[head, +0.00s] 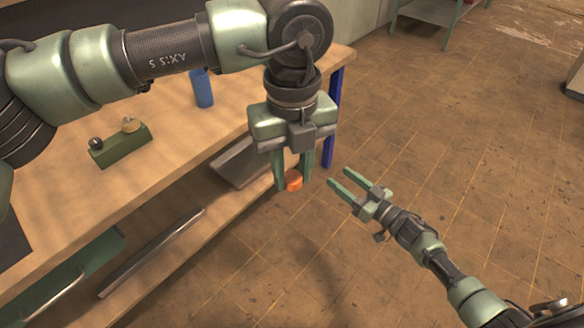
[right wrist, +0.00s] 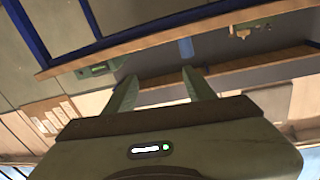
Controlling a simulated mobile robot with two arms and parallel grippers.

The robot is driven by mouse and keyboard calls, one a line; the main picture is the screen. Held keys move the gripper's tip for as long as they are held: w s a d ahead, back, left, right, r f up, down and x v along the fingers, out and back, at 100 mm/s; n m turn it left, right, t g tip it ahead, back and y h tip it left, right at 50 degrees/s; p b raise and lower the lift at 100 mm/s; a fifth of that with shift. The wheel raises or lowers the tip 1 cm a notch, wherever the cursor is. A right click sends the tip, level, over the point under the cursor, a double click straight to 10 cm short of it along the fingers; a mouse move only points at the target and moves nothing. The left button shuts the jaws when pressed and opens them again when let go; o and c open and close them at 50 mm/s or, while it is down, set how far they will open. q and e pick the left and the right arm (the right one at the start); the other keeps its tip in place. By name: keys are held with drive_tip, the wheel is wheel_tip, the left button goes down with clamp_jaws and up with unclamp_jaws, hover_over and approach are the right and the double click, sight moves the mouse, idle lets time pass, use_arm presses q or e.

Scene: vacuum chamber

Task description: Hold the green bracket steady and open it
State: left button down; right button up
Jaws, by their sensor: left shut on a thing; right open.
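The green bracket (head: 120,146) sits on the wooden workbench, at the left in the head view. A dark knob and a tan knob stand on its top. My left gripper (head: 291,178) points down beyond the bench's front edge, well right of the bracket. It is shut on a small orange piece (head: 294,183), mostly hidden between the fingers. My right gripper (head: 338,176) is open and empty, to the right of the left one and away from the bracket. Its two fingers (right wrist: 158,88) show apart in the right wrist view, with nothing between them.
A blue cup (head: 202,88) stands on the workbench (head: 170,180), behind and right of the bracket. The lower shelf holds a grey tray (head: 238,162) and a long metal bar (head: 152,252). The tiled floor (head: 450,150) at right is open.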

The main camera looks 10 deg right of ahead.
drive_tip(key=s+d+f+m+g+h, duration=0.1)
drive_tip(key=s+f+g+h, duration=0.15)
drive_tip(key=s+f, duration=0.6)
drive_tip(key=s+d+f+m+g+h, duration=0.1)
drive_tip(key=s+f+g+h, duration=0.2)
drive_tip(key=f, duration=1)
drive_tip(key=s+f+m+g+h, duration=0.1)
drive_tip(key=s+f+h, duration=0.2)
drive_tip(key=s+f, duration=0.55)
drive_tip(key=s+a+f+g, duration=0.2)
drive_tip(key=s+f, duration=0.3)
drive_tip(key=s, duration=0.5)
drive_tip(key=s+a+f+g, duration=0.2)
drive_tip(key=s+f, duration=0.3)
drive_tip(key=s, duration=0.5)
drive_tip(key=s+a+f+n+g, duration=0.1)
drive_tip(key=s+f+g, duration=0.3)
drive_tip(key=s, duration=0.6)
drive_tip(key=shift+s+a+f+g, duration=0.25)
drive_tip(key=shift+a+f+g, duration=0.15)
drive_tip(key=shift+a, duration=0.5)
